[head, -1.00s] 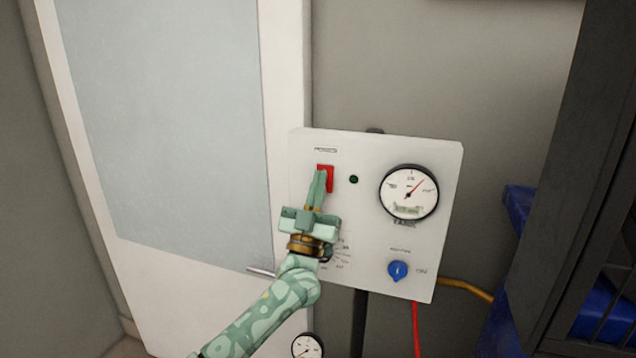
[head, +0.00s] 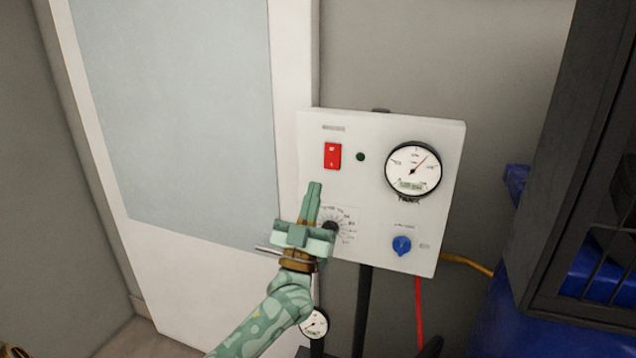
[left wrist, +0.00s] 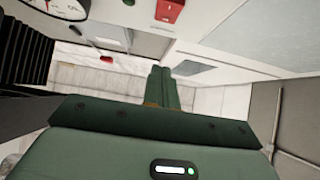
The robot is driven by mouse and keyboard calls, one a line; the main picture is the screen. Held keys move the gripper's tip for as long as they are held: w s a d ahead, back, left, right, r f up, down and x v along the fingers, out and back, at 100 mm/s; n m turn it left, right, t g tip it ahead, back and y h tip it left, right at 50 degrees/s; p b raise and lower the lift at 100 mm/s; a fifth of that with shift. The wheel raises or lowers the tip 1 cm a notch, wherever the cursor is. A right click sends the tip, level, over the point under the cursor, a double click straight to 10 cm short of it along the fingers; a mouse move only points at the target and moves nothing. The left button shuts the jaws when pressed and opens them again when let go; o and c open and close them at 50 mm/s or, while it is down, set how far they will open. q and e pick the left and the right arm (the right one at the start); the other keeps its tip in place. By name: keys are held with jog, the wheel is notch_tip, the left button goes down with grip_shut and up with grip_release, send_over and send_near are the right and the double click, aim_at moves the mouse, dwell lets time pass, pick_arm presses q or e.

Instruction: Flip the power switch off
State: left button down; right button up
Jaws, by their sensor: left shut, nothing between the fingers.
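The red power switch (head: 332,156) is on the upper left of the white control panel (head: 440,135) in the head view. It also shows at the top of the left wrist view (left wrist: 169,12). Nothing covers it. A small dark indicator light (head: 360,157) sits to its right and looks unlit. My left gripper (head: 314,186) is shut and empty, its fingertips below the switch and apart from it in the picture. It partly hides a dial (head: 331,228) with printed marks. My right gripper is not in view.
A round gauge (head: 413,170) and a blue knob (head: 402,245) are on the panel's right side. A smaller gauge (head: 314,322) is below the panel. A white door (head: 180,120) stands at left, and a dark rack (head: 580,180) at right.

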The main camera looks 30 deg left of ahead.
pick_arm(q)
jog(key=s, duration=0.1)
jog(key=s+f, duration=0.2)
jog(key=shift+s+d+f+b, duration=0.1)
jog(key=shift+s+d+b, duration=0.1)
jog(key=shift+d+b, duration=0.15)
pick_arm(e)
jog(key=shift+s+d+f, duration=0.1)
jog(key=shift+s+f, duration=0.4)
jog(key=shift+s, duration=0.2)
pick_arm(q)
jog(key=shift+s, duration=0.1)
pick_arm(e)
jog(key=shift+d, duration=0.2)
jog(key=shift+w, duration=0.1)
